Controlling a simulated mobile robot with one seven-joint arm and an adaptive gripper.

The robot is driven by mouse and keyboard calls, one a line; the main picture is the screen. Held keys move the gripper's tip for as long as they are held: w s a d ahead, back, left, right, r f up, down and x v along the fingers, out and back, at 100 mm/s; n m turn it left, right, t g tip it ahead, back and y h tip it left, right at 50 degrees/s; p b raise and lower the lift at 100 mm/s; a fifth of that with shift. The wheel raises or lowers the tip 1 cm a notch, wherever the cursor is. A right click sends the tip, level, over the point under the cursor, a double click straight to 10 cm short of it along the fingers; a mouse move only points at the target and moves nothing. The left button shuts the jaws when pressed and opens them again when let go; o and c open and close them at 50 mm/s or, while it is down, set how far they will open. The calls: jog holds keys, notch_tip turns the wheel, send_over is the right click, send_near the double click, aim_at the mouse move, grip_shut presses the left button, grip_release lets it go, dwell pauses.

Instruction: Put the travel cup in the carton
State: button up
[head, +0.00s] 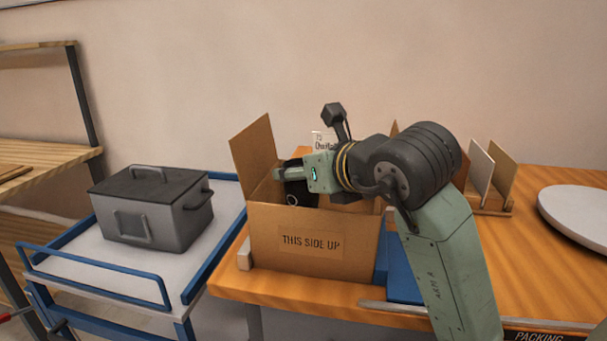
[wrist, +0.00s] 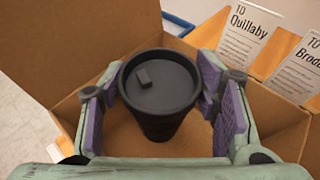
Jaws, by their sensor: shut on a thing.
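The travel cup (wrist: 160,92) is dark grey with a round lid and stands upright between the purple pads of my gripper (wrist: 160,105) in the wrist view. My gripper is shut on it. The carton (head: 315,240) is open brown cardboard marked "THIS SIDE UP", on the wooden table. In the head view my gripper (head: 297,185) is at the carton's opening, and the cup is mostly hidden there. In the wrist view the carton's floor (wrist: 110,140) shows below and around the cup. I cannot tell whether the cup touches the floor.
A raised carton flap (head: 254,155) stands at the left. Cards stand behind the carton, one reading "Quillaby" (wrist: 250,35). A blue-railed cart (head: 90,265) with a grey lidded box (head: 150,215) is left. A round pale disc (head: 580,215) and a card holder (head: 490,205) are right.

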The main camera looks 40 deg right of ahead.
jog(key=shift+f+b, duration=0.45)
jog(key=shift+b, duration=0.15)
jog(key=shift+f, duration=0.1)
jog(key=o, duration=0.7)
jog(key=shift+o, duration=0.2)
jog(key=shift+r+p, duration=0.3)
jog(key=shift+r, duration=0.05)
jog(key=v, duration=0.7)
jog(key=shift+s+r, duration=0.25)
jog(key=shift+r, duration=0.05)
